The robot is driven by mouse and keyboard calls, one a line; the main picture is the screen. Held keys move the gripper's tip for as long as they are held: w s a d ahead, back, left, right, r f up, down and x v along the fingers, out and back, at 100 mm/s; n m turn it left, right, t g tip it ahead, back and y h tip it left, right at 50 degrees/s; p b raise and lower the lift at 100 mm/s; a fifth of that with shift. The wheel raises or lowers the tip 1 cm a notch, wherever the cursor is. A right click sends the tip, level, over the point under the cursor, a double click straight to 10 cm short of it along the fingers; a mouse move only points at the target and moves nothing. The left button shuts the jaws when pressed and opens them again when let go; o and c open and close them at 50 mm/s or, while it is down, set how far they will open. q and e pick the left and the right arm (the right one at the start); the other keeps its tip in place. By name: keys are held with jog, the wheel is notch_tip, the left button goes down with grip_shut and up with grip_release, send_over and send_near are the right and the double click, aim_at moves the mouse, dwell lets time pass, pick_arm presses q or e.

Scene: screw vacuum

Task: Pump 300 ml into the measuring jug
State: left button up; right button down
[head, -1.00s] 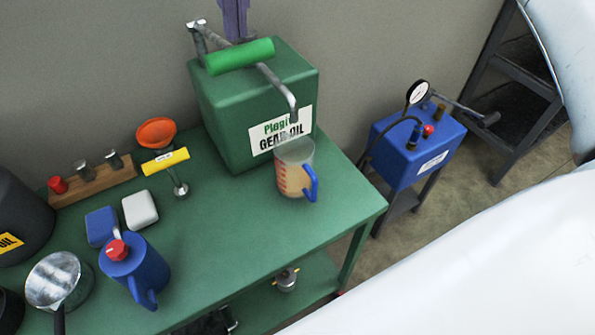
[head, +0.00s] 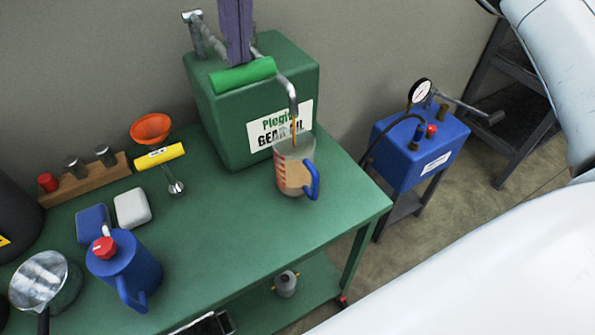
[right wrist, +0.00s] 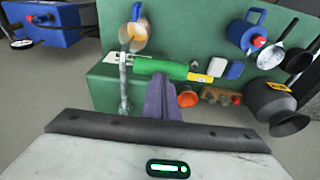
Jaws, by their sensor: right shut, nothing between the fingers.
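The green oil tank (head: 225,115), labelled gear oil, stands at the back of the bench. Its pump lever has a green handle (head: 243,76), and its metal spout (head: 290,92) bends down over the measuring jug. The clear measuring jug (head: 292,175) has red marks and a blue handle; it holds amber oil, and a thin amber stream falls into it from the spout. I cannot read the level. My right gripper (head: 238,60), with purple fingers, is shut and empty, its tips at the green handle. The right wrist view shows these fingers (right wrist: 165,80) against the handle (right wrist: 160,68). My left gripper is not in view.
On the green bench (head: 230,230) stand a blue jug (head: 125,270), an orange funnel (head: 150,128), a yellow-handled tool (head: 160,158), a wooden holder (head: 90,182) and a metal pan (head: 45,280). A blue pump box (head: 420,155) with a gauge stands to the right.

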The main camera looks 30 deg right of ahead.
aim_at(242, 70)
jog(key=shift+f+b, duration=1.1)
jog(key=shift+f, duration=0.85)
jog(key=shift+f+b, duration=0.5)
jog(key=shift+f, duration=0.3)
jog(key=shift+r, duration=0.1)
jog(key=shift+r, duration=0.15)
